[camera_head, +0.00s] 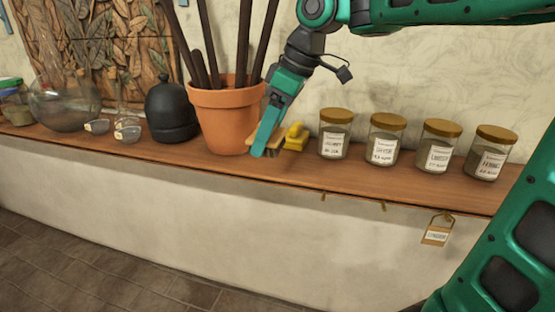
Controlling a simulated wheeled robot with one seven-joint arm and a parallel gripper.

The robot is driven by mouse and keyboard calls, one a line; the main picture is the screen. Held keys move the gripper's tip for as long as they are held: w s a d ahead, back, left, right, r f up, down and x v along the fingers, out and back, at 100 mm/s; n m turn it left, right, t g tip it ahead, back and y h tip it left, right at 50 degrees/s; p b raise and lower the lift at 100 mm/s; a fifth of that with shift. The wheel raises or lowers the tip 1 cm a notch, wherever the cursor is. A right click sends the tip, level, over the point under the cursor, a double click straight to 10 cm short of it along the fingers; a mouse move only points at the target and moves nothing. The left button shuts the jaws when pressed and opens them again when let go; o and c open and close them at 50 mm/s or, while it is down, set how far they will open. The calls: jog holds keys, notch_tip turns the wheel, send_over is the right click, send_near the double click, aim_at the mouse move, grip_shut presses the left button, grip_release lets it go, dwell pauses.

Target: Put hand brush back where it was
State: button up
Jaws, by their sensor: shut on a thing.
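My gripper (264,149) reaches down to the wooden shelf (300,172), just in front of the terracotta pot's right side. It is shut on the hand brush (278,138), of which only a small tan part and dark bristles show beside the fingers. The rest of the brush is hidden by the gripper. The brush is at or just above the shelf top; I cannot tell whether it touches.
The terracotta pot (221,120) with dark rods stands close at left. A yellow object (297,137) is close at right, then several lidded jars (335,134). A black domed vessel (172,112) and glassware (63,105) stand further left. A tag (437,235) hangs below the shelf edge.

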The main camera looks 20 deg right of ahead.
jog(key=w+d+f, duration=0.3)
jog(key=w+d, duration=0.1)
jog(key=w+d+f, duration=0.2)
jog(key=w, duration=0.1)
jog(key=shift+d+f, duration=0.1)
jog(key=shift+f, duration=2.2)
jog(key=shift+f, duration=0.1)
jog(key=o, duration=1)
jog(key=shift+o, duration=0.2)
jog(key=v, duration=1.2)
jog(key=shift+s, duration=0.2)
